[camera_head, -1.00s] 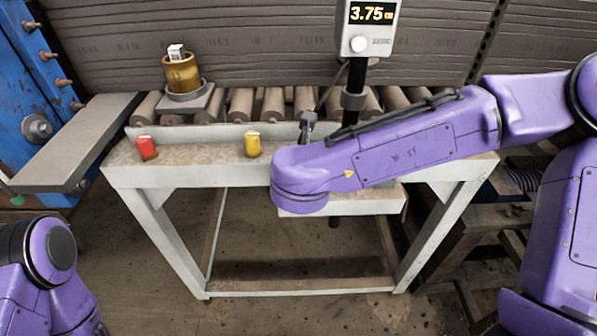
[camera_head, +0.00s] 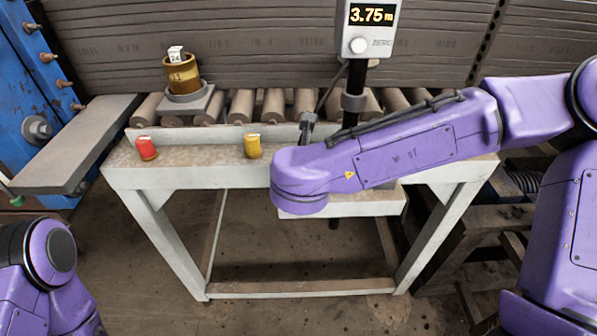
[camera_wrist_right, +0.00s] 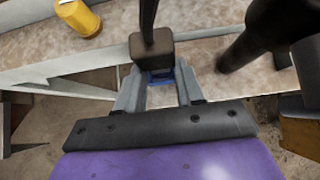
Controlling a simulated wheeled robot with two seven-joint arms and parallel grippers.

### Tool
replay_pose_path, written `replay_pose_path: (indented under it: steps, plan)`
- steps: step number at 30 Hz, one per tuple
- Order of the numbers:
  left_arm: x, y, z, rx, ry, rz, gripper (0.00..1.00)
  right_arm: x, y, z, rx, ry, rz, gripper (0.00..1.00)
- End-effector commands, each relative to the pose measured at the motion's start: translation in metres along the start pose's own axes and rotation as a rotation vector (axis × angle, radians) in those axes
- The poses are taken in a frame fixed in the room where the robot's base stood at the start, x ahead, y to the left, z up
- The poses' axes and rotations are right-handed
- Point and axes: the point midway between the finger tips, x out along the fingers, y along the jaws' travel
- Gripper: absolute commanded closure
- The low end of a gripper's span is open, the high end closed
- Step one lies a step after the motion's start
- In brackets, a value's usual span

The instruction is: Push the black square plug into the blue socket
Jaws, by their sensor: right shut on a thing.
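The black square plug (camera_wrist_right: 152,48) sits between the fingertips of my right gripper (camera_wrist_right: 157,84) in the right wrist view, with a dark cable rising from it. A small blue part (camera_wrist_right: 160,76), apparently the blue socket, shows at the near edge of the plug. I cannot tell how deep the plug sits in it. In the head view my right arm (camera_head: 400,150) covers the gripper and socket; only a dark grey piece with the cable (camera_head: 308,122) shows past the arm. My left gripper is not in view.
A red cylinder (camera_head: 147,148) and a yellow cylinder (camera_head: 253,146) stand on the pale bench (camera_head: 190,172). A black post with a display box (camera_head: 368,30) rises close beside the plug. Rollers and a brass pot (camera_head: 183,74) lie behind. The bench's left half is mostly clear.

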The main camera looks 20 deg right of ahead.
Motion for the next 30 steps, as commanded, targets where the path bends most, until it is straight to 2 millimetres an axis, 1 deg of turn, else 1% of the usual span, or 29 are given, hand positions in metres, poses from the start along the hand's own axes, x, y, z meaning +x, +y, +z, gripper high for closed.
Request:
replay_pose_path:
  steps: [17, 18, 20, 21, 30]
  plan:
    - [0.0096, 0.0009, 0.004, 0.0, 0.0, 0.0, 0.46, 0.0078, 0.0, -0.0087, 0.0, 0.001, 0.0, 0.93]
    - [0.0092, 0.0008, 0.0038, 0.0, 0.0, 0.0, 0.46, 0.0075, -0.0001, -0.0085, 0.0, 0.001, 0.0, 0.56]
    - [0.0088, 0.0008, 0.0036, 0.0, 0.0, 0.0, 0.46, 0.0074, -0.0001, -0.0087, -0.001, 0.002, -0.001, 0.37]
    - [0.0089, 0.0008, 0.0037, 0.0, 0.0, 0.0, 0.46, 0.0074, 0.0, -0.0088, -0.001, 0.002, 0.0, 0.33]
    - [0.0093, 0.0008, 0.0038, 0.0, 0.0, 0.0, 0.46, 0.0048, 0.0002, -0.008, 0.0, 0.0, 0.0, 0.33]
